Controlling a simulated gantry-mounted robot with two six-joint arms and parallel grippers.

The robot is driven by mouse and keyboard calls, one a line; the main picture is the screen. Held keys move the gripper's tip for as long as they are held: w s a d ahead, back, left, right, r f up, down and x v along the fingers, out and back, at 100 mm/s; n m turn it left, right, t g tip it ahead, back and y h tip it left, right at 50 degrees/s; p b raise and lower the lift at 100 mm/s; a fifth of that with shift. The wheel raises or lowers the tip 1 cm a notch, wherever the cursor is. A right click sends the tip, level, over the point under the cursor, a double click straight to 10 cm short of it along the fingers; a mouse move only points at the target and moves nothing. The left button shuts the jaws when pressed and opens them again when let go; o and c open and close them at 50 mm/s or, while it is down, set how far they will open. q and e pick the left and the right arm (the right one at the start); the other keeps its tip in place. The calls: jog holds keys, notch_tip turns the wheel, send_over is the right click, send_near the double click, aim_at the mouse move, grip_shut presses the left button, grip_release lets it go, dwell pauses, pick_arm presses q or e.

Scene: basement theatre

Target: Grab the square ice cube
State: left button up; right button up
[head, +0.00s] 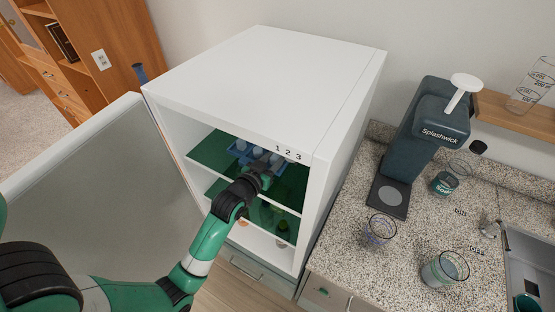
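A blue ice tray (232,150) sits on the upper green shelf of the open white fridge. It holds several pale pieces of ice (241,145); they are too small to tell which one is square. My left arm reaches in through the open front, and my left gripper (265,165) is at the front right of the tray, partly covering it. Its fingertips are dark and small, so I cannot tell whether they are open or touch the ice. My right gripper is not in view.
The fridge door (110,190) stands open at left. A lower shelf (283,228) holds small items. On the speckled counter (330,220) at right stand a dark soda machine (415,140), a glass (379,230) and another glass (445,269), beside a sink (530,255).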

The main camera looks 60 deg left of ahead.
pick_arm(q)
grip_shut()
jog(key=shift+r, duration=0.6)
jog(key=r, duration=0.1)
jog(key=s+d+r, duration=0.1)
jog(key=r, duration=0.1)
jog(key=r+p, duration=0.1)
jog(key=r, duration=0.1)
jog(key=shift+s+d+r, duration=0.15)
jog(key=shift+s+d, duration=0.1)
jog(key=shift+s, duration=0.05)
jog(key=s+d+r+p, duration=0.6)
jog(key=s+d+p, duration=0.1)
jog(key=s+d, duration=0.1)
jog(key=shift+s+r+p, duration=0.3)
jog(key=shift+s+p, duration=0.1)
